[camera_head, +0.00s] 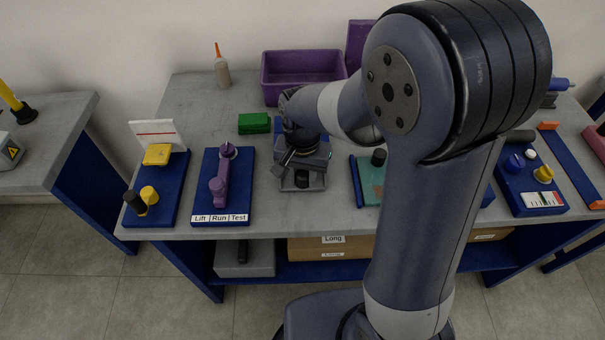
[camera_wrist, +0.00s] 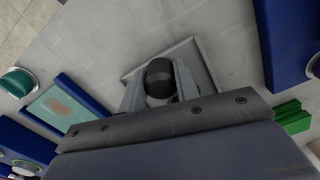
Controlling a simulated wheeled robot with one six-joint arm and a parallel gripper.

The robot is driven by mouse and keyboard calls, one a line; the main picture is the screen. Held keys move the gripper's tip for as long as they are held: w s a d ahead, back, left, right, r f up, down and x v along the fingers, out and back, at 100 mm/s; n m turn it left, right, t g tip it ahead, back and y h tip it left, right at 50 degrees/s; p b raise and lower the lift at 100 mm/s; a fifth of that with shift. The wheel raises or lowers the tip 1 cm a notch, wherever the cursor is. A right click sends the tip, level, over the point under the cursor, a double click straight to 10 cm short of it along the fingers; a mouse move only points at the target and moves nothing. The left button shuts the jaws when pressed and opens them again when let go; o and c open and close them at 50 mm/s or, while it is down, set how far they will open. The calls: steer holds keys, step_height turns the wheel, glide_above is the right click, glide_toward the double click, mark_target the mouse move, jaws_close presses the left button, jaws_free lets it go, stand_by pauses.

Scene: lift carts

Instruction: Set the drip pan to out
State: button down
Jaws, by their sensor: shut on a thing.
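The grey drip pan (camera_head: 318,188) lies flat on the bench near its front edge, partly hidden under my gripper. Its pale square rim (camera_wrist: 207,72) shows in the wrist view. A short dark knob (camera_wrist: 159,70) stands on it. My gripper (camera_head: 302,178) points down over the pan. In the wrist view its two fingers (camera_wrist: 160,88) are shut on the knob, one on each side. The rear part of the pan is hidden by my gripper.
Left stands a blue board with a purple lever (camera_head: 219,180); right, a teal plate (camera_head: 368,187) in a blue frame. A green block (camera_head: 254,123) and purple bin (camera_head: 296,72) lie behind. Bare bench (camera_head: 265,205) shows in front of and beside the pan.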

steer(key=s, duration=0.8)
steer(key=shift+s+a, duration=0.15)
steer(key=shift+s, duration=0.25)
steer(key=c, duration=1.1)
jaws_free()
steer(key=shift+s, duration=0.1)
steer(key=shift+o, duration=0.2)
step_height(320, 180, up, 11)
steer(key=shift+p, duration=0.35)
steer(key=shift+f, duration=0.1)
